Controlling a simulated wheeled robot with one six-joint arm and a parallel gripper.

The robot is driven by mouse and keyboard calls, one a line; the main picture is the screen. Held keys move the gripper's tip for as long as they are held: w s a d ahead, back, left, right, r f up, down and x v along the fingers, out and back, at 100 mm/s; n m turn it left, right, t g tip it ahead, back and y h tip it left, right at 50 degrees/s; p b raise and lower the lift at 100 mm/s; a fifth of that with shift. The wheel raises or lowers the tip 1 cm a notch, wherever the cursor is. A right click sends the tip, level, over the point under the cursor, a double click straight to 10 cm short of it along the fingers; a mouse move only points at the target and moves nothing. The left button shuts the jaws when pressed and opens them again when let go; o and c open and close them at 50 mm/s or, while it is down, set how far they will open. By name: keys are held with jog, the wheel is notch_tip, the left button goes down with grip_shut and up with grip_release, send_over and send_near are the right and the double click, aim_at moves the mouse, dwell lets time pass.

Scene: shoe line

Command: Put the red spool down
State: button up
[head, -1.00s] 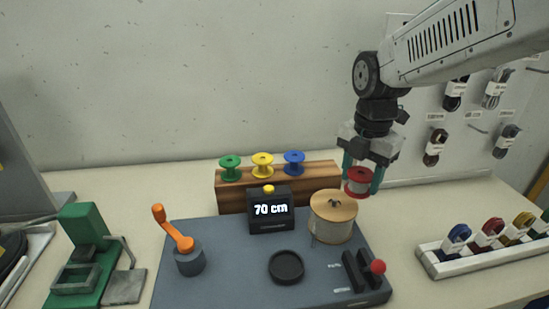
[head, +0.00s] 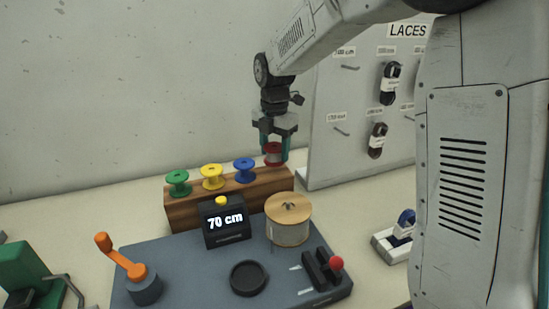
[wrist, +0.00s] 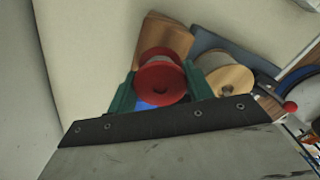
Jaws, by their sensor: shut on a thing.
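The red spool (head: 273,154) is between the fingers of my gripper (head: 274,150), which is shut on it. In the head view it is at the right end of the wooden rack (head: 190,214), to the right of the blue spool (head: 245,170). I cannot tell whether it touches the rack top. In the wrist view the red spool (wrist: 160,78) shows between the green fingers, with the wooden rack (wrist: 165,36) behind it. A green spool (head: 178,182) and a yellow spool (head: 212,177) also stand on the rack.
In front of the rack is a grey-blue station (head: 200,270) with a "70 cm" display (head: 226,222), a large wooden-topped spool (head: 288,219), an orange crank (head: 122,258), a black round dish (head: 248,278) and a red-knobbed lever (head: 336,263). A lace board (head: 350,100) stands at the right.

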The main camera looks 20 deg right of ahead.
aim_at(275, 158)
jog(key=shift+f, duration=1.45)
jog(key=shift+f, duration=0.2)
jog(key=o, duration=1.1)
jog(key=shift+r, duration=0.15)
notch_tip(275, 158, up, 12)
jog(key=shift+s+r, duration=0.1)
jog(key=s+d+f+m, duration=0.1)
jog(key=s+m, duration=0.7)
jog(key=s, duration=0.3)
jog(key=s+d+f+m+t, duration=0.1)
jog(key=s+m, duration=0.7)
jog(key=s, duration=0.3)
jog(key=s+d+f+m, duration=0.1)
jog(key=s+m, duration=0.7)
jog(key=s, duration=0.4)
jog(key=shift+f+m, duration=0.4)
